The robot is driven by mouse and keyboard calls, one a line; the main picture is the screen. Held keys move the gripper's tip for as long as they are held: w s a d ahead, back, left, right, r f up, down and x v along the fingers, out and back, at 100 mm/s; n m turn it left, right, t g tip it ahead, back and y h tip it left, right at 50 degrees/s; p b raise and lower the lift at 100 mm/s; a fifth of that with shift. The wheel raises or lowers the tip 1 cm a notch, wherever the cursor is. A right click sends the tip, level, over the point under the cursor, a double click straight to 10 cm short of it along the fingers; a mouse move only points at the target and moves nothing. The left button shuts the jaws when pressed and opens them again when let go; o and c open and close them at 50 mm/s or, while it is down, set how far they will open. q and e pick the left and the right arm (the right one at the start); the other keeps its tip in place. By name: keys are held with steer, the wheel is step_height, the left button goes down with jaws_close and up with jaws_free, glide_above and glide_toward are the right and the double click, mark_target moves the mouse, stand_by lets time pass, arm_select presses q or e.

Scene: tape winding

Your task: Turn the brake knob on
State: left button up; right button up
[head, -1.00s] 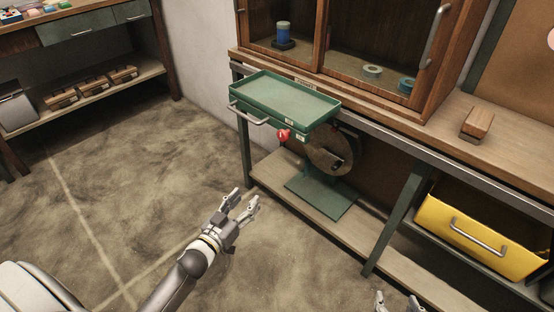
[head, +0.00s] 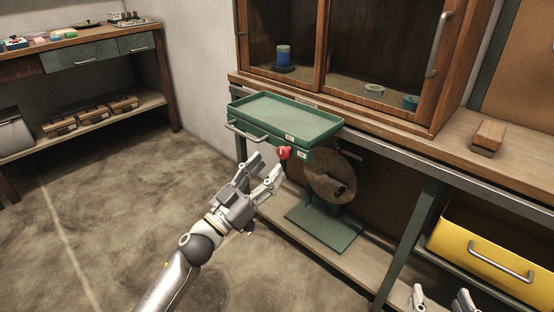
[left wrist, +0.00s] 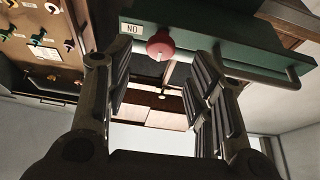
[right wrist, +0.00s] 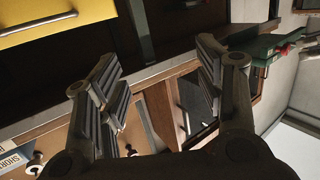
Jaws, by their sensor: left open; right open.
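The red brake knob (head: 284,152) sticks out from the front of the green tray unit (head: 262,105), under the tray's edge. In the left wrist view the knob (left wrist: 160,45) lies ahead of the fingertips, roughly between their lines, beside a small white label (left wrist: 131,28). My left gripper (head: 267,168) is open and empty, just in front of and below the knob, apparently not touching it. My right gripper (head: 441,297) is open and empty at the lower right, away from the knob; the right wrist view shows the red knob (right wrist: 292,38) far off.
A round disc (head: 331,178) on a green stand sits below the tray. The tray's metal handle (head: 247,134) juts out left of the knob. A yellow bin (head: 490,250) hangs under the bench at right. The floor at left is clear.

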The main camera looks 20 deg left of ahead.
mark_target(281, 153)
arm_select(q)
steer(key=shift+x, duration=2.3)
arm_select(e)
steer(key=shift+w+a+r+t, duration=0.1)
steer(key=shift+r+t, duration=0.3)
steer(key=shift+r, duration=0.25)
arm_select(q)
steer(key=shift+c, duration=0.4)
steer(key=c, duration=0.9)
